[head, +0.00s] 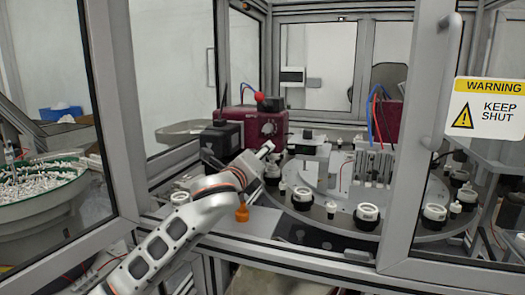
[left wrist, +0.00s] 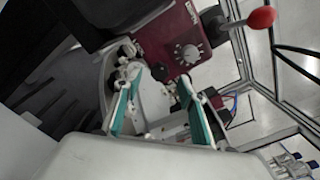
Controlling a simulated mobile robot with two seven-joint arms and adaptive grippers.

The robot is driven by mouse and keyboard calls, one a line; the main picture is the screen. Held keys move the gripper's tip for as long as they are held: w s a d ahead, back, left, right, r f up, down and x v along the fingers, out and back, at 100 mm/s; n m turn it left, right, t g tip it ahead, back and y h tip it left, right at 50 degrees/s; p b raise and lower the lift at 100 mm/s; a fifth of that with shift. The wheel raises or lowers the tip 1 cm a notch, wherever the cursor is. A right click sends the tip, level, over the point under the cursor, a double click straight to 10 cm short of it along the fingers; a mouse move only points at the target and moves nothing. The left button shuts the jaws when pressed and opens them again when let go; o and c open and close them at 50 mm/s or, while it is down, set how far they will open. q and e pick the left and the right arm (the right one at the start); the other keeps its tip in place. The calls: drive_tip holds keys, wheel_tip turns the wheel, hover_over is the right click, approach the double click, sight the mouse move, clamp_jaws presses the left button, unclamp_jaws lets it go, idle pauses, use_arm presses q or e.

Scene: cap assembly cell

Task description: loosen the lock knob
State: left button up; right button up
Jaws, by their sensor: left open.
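My left gripper (head: 265,152) reaches in from the left through the open front of the cell, just below the maroon box (head: 262,124). In the left wrist view its two teal-padded fingers (left wrist: 157,88) are apart, and I see nothing gripped between them. A round grey knob (head: 268,128) sits on the box's front; it also shows in the left wrist view (left wrist: 188,53), beyond the fingertips and apart from them. An orange knob (head: 242,212) stands on the grey plate below my left wrist. No label shows which one is the lock knob. My right gripper is not in view.
A rotary table (head: 310,212) with several black-and-white cap parts lies right of the gripper. A red ball (head: 259,97) tops the maroon box. A frame post (head: 422,120) and door with a warning sign (head: 490,108) stand right. A parts bowl (head: 50,215) is left.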

use_arm(q)
drive_tip(key=shift+x, duration=2.3)
drive_tip(key=c, duration=1.1)
